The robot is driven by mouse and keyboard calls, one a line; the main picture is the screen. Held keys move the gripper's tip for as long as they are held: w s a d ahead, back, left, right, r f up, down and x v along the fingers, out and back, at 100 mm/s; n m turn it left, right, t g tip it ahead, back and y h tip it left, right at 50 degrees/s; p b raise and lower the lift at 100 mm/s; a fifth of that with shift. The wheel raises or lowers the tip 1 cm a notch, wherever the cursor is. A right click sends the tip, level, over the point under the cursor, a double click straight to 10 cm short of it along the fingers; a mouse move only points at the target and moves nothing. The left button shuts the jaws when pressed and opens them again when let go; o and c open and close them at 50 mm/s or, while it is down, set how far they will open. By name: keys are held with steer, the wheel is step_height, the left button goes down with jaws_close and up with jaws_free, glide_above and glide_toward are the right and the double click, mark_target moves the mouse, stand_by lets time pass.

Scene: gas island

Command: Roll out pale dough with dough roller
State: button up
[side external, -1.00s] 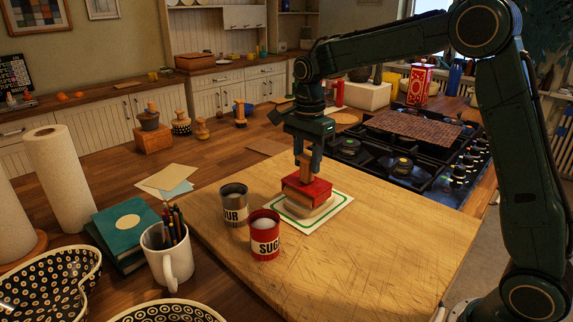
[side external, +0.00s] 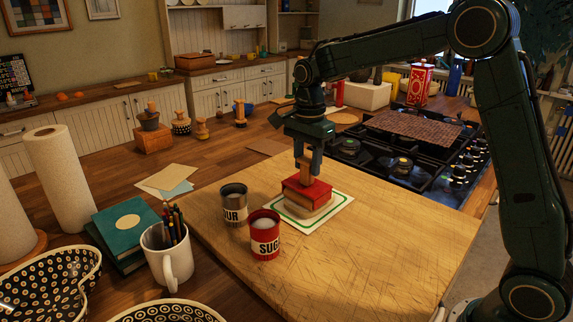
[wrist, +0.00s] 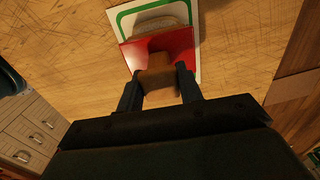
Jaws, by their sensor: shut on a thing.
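The dough roller (side external: 307,190) looks like a flat red-topped block with an upright wooden handle, not a cylinder. My gripper (side external: 308,165) is shut on the handle, with a finger on each side; the wrist view shows the fingers (wrist: 160,88) around it. The pale dough (side external: 308,208) lies under the block on a white mat with a green border (side external: 338,207). Only an edge of the dough shows; the wrist view also shows some beyond the red plate (wrist: 165,45). The block appears to rest on the dough, but the contact itself is hidden.
A flour tin (side external: 235,208) and a red sugar tin (side external: 265,236) stand close left of the mat on the wooden board (side external: 370,245). A pen mug (side external: 168,262), teal books (side external: 125,230) and patterned bowls (side external: 45,285) are farther left. The gas hob (side external: 410,160) is behind right. The board's right side is clear.

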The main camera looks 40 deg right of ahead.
steer(key=shift+d+f, duration=0.1)
stand_by(0.6)
steer(key=shift+d, duration=0.5)
steer(key=shift+f, duration=0.1)
steer(key=shift+r, duration=3.15)
